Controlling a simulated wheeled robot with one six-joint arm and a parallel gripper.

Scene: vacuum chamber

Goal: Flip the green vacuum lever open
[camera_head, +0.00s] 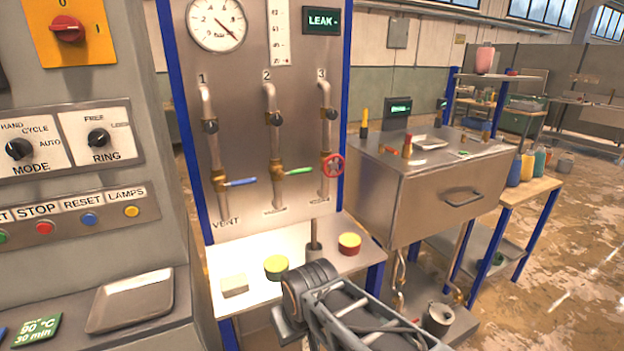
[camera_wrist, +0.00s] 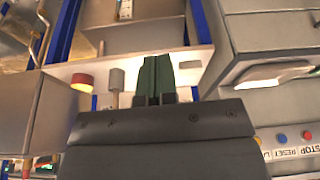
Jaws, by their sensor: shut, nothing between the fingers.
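The green lever (camera_head: 298,171) sits on the brass valve of the middle pipe, marked 2, on the upright metal panel (camera_head: 240,110). It points to the right, roughly level. My arm rises from the bottom of the head view, below and in front of the panel; its gripper cannot be made out clearly there. In the wrist view my gripper (camera_wrist: 156,75) shows two dark green fingers pressed together, with nothing held. The green lever cannot be made out in the wrist view.
A blue lever (camera_head: 240,182) is left of the green one and a red handwheel (camera_head: 332,166) right. A shelf (camera_head: 310,284) below carries a pale block (camera_head: 234,285) and two round red-and-yellow or green-and-yellow pieces. A control cabinet (camera_head: 80,180) stands left, a steel drawer bench (camera_head: 440,190) right.

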